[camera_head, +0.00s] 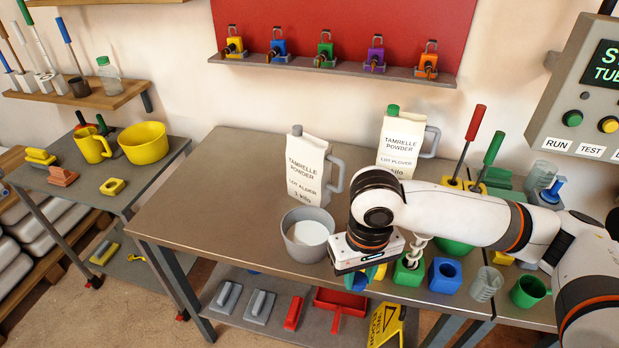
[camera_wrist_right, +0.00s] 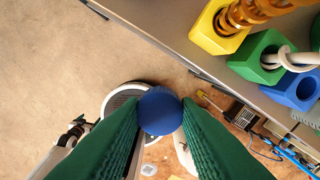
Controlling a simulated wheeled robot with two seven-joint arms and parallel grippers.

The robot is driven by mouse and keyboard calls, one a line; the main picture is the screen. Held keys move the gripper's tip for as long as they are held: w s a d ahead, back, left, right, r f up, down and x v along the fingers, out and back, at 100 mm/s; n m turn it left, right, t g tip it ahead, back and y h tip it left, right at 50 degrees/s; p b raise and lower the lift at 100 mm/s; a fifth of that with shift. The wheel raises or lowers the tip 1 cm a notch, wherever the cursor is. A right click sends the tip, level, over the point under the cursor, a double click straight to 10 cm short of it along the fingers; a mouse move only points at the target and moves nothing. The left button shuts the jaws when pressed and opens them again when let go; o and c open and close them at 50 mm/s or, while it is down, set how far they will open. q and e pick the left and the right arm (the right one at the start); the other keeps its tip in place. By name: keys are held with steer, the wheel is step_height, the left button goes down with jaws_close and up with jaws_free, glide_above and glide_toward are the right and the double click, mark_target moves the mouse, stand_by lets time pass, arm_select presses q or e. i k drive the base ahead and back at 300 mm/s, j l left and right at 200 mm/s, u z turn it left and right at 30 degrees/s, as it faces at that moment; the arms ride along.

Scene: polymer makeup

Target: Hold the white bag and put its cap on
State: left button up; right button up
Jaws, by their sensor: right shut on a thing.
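Two white bags labelled TAMRELLE POWDER stand upright on the table, each with a grey handle. The left bag (camera_head: 308,170) has a grey top piece (camera_head: 297,130); the right bag (camera_head: 402,143) has a green one (camera_head: 393,109) and is partly behind my right arm. My right gripper (camera_head: 357,278) points down at the table's front edge, apart from both bags. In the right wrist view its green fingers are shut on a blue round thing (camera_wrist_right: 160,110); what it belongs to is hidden. My left gripper is not in view.
A grey pot (camera_head: 290,240) with white contents stands left of my right gripper. Green (camera_head: 408,272) and blue (camera_head: 445,276) blocks line the front edge on the right, with a yellow block (camera_wrist_right: 208,38) beside them. The table's left half is clear.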

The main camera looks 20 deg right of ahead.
mark_target(311, 160)
steer(key=j+z, duration=0.15)
steer(key=z, duration=0.65)
steer(key=j+z, duration=0.15)
steer(key=j, duration=0.25)
steer(key=k+j+z, duration=0.2)
steer(key=j, duration=0.15)
steer(key=j+z, duration=0.15)
steer(key=j, duration=0.25)
steer(key=k+j+z, duration=0.2)
steer(key=j, duration=0.15)
steer(key=k+j+z, duration=0.15)
steer(key=j, duration=0.15)
steer(key=k+j, duration=0.15)
steer(key=j, duration=0.25)
